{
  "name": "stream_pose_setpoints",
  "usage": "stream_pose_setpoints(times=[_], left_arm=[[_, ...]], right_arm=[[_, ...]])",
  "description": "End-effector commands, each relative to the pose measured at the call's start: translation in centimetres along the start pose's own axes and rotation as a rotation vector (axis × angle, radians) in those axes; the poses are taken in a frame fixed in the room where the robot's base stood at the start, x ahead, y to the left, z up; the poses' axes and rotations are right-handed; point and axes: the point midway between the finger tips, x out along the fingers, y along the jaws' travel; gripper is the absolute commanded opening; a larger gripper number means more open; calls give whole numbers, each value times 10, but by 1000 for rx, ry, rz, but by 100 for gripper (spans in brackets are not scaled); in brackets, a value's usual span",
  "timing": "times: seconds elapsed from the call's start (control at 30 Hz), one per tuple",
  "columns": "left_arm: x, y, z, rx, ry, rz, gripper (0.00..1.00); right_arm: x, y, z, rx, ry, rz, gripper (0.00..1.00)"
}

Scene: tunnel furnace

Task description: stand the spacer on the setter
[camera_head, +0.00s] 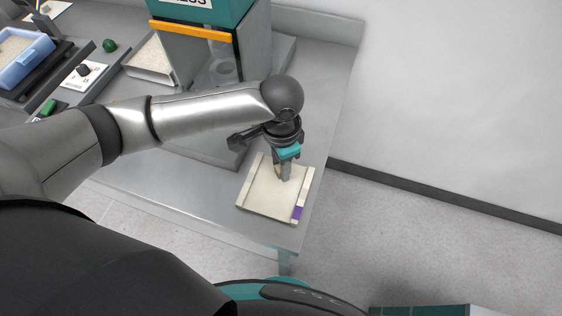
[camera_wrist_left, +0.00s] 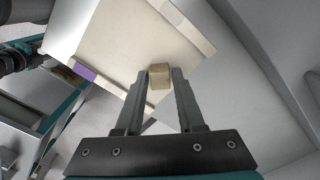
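The setter (camera_head: 262,198) is a flat cream plate with raised strips along two sides and a purple mark on one corner. It lies at the front right end of the grey bench, and the wrist view shows it too (camera_wrist_left: 115,38). Whether the spacer's underside touches the plate cannot be told. The fingers mostly hide the spacer in the head view.
The bench's right edge (camera_head: 328,150) runs close beside the setter. A teal and grey machine (camera_head: 215,40) stands at the back.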

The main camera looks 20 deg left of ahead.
Motion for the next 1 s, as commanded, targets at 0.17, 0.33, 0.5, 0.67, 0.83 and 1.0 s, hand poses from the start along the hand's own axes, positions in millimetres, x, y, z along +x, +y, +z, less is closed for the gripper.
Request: stream_pose_setpoints(times=[0.17, 0.33, 0.5, 0.67, 0.83, 1.0], left_arm=[[0, 0, 0, 0, 0, 0, 59], [0, 0, 0, 0, 0, 0, 64], [-3, 0, 0, 0, 1, 0, 64], [-22, 0, -1, 1, 3, 0, 64], [-62, 0, -1, 1, 5, -2, 64], [-103, 0, -1, 1, 5, -1, 64]], right_arm=[[0, 0, 0, 0, 0, 0, 50], [0, 0, 0, 0, 0, 0, 50], [-1, 0, 0, 0, 0, 0, 50], [-6, 0, -1, 1, 0, 0, 50], [-17, 0, -2, 1, 0, 0, 50], [-26, 0, -3, 1, 1, 0, 50]])
